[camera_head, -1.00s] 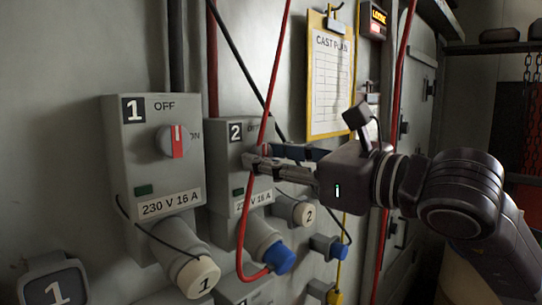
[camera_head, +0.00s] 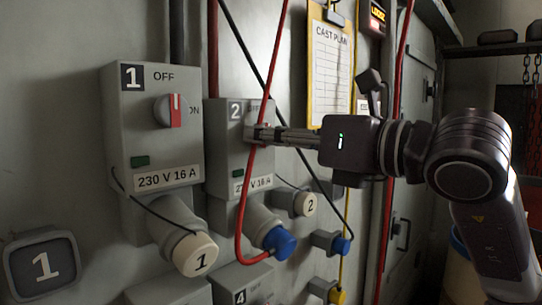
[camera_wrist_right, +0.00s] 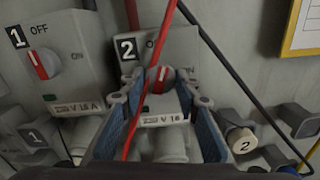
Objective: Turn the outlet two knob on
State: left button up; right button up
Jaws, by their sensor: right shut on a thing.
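The outlet two box (camera_head: 225,150) is grey, with a black "2" plate and a "230 V 16 A" label. It also shows in the right wrist view (camera_wrist_right: 182,47). My right gripper (camera_head: 258,134) reaches it from the right and hides its knob in the head view. In the right wrist view the knob (camera_wrist_right: 162,79) shows its red bar between the blue-padded fingers of my right gripper (camera_wrist_right: 163,92), which is shut on it. The bar leans right at its top. The ON and OFF lettering there is hidden or unreadable. My left gripper is not in view.
The outlet one box (camera_head: 150,105) stands left; its knob (camera_head: 169,110) has a red bar near OFF. A red cable (camera_head: 262,155) hangs in front of outlet two, close to my fingers. Plugs (camera_head: 278,241) jut out below. A yellow-framed cast plan (camera_head: 327,80) hangs right.

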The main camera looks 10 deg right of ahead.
jog(key=shift+m+b, duration=5.35)
jog(key=shift+m, duration=1.55)
jog(key=o, duration=1.2)
jog(key=shift+c, duration=0.2)
